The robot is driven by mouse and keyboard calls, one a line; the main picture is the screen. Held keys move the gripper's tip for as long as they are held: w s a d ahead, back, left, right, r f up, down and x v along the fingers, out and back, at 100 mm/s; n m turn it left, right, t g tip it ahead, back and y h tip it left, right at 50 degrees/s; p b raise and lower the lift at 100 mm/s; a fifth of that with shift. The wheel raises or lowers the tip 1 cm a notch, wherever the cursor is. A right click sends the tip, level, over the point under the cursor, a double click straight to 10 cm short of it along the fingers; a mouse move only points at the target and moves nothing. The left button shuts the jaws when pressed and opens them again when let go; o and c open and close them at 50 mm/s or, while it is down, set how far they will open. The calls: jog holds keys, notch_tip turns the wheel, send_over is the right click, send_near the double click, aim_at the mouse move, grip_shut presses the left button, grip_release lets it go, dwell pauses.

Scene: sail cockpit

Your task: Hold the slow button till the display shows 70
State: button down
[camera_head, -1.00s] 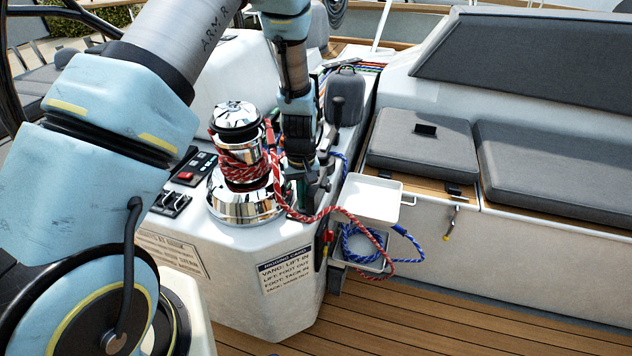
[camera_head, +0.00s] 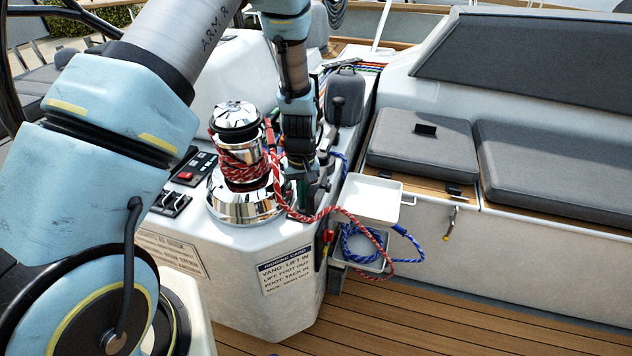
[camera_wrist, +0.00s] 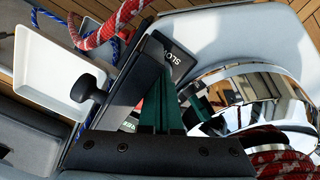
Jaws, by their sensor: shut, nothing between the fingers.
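A dark panel (camera_wrist: 157,62) on the console stands by my fingers in the wrist view, with white letters reading "SLO" (camera_wrist: 172,57) near its upper edge. The slow button itself is hidden or cannot be made out. My gripper (camera_wrist: 163,85) is shut and empty, its green fingers reaching to the panel just below the letters; I cannot tell whether the tips touch it. In the head view my gripper (camera_head: 304,207) points down right of the chrome winch (camera_head: 245,165). No display figure is readable in either view.
A black knob (camera_wrist: 87,88) stands left of my fingers. The winch carries red rope (camera_head: 243,168). A white tray (camera_head: 372,200) and a box with blue rope (camera_head: 362,245) hang on the console's right side. A red switch panel (camera_head: 194,168) lies left of the winch.

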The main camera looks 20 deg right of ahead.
notch_tip(320, 180, up, 9)
jog(key=p, duration=0.6)
dwell(0.3)
